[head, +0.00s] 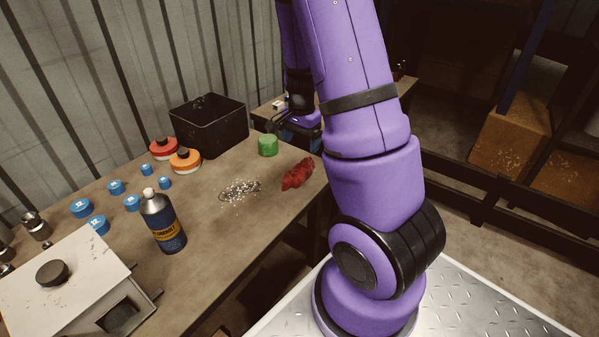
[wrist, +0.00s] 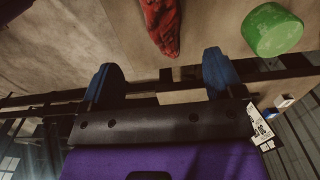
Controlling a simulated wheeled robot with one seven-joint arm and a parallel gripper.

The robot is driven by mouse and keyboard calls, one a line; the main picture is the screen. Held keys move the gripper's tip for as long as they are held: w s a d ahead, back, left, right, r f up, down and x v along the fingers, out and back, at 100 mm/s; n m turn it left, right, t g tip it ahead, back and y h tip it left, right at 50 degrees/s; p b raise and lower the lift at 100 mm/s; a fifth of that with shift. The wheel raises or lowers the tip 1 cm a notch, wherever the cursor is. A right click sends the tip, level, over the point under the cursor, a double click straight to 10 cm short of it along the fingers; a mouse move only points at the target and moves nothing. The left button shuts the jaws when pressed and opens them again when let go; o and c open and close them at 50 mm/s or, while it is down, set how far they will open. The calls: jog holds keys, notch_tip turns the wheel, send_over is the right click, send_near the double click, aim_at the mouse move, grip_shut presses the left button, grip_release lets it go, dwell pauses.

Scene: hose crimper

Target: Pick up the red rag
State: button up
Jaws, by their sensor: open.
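The red rag (head: 298,173) lies crumpled on the workbench near its right edge in the head view. It also shows at the top of the wrist view (wrist: 163,22), cut off by the frame edge. My gripper (wrist: 160,75) is open and empty, with its two blue fingertips apart. In the wrist view the rag lies ahead of the fingertips, roughly between them, and nothing shows it being touched. In the head view my arm hides part of the area past the bench's far end, and the gripper is hard to make out there.
A black bin (head: 208,124), a pile of shavings (head: 240,192), a bottle (head: 163,222) and several blue and orange discs share the bench (head: 215,240). Bare bench lies in front of the rag.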

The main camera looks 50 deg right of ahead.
aim_at(300, 164)
notch_tip(300, 164, down, 5)
jog(key=shift+r, duration=0.15)
jog(key=shift+w+a+f, duration=0.1)
jog(key=shift+f, duration=1.45)
jog(key=shift+w+a+f, duration=0.1)
jog(key=shift+f, duration=1.4)
jog(key=shift+c, duration=0.5)
jog(key=c, duration=1)
jog(key=shift+d+r, duration=0.1)
